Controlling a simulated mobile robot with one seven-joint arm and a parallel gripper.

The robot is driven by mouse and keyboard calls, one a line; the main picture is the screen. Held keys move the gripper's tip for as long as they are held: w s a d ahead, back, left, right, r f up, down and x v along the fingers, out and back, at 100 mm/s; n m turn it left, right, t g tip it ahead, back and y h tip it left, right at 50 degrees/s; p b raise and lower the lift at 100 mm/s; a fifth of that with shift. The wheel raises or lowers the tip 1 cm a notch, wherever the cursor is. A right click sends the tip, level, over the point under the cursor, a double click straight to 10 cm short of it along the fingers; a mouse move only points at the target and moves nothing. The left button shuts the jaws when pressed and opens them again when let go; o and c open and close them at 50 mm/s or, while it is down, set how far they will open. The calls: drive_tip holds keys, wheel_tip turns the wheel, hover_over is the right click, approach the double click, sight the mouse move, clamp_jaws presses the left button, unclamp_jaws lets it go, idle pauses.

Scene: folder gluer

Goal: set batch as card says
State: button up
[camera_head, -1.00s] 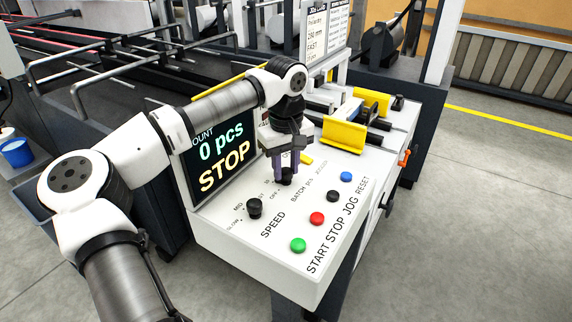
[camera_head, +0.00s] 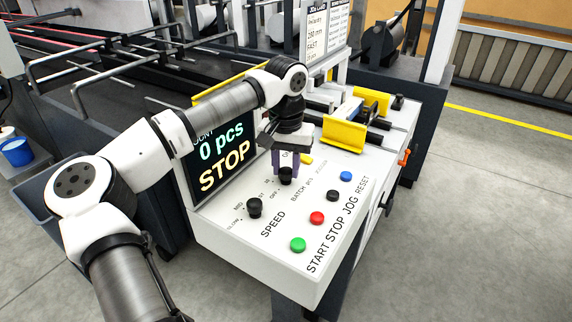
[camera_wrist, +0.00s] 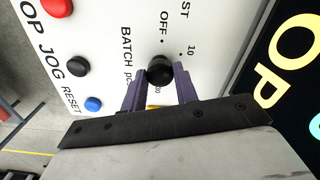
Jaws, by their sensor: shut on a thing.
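In the wrist view the two purple fingers (camera_wrist: 160,85) stand on either side of the knob (camera_wrist: 160,68). The marks OFF and 10 show beside it; other marks are partly hidden by the fingers. The display (camera_head: 222,158) reads 0 pcs and STOP. The job card (camera_head: 315,38) stands behind; I read 250 mm and FAST, its lower lines are hidden.
Green START (camera_head: 298,245), red STOP (camera_head: 317,218), black JOG (camera_head: 333,195) and blue RESET (camera_head: 346,176) buttons line the panel's right side. A yellow guide (camera_head: 343,133) stands behind them. Open grey floor lies to the right.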

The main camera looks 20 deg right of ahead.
sight(286, 170)
idle(0.4)
drive_tip(key=o, duration=1)
drive_tip(key=shift+c, duration=0.2)
wheel_tip(286, 170, up, 14)
drive_tip(key=b, duration=0.1)
drive_tip(key=shift+b, duration=0.4)
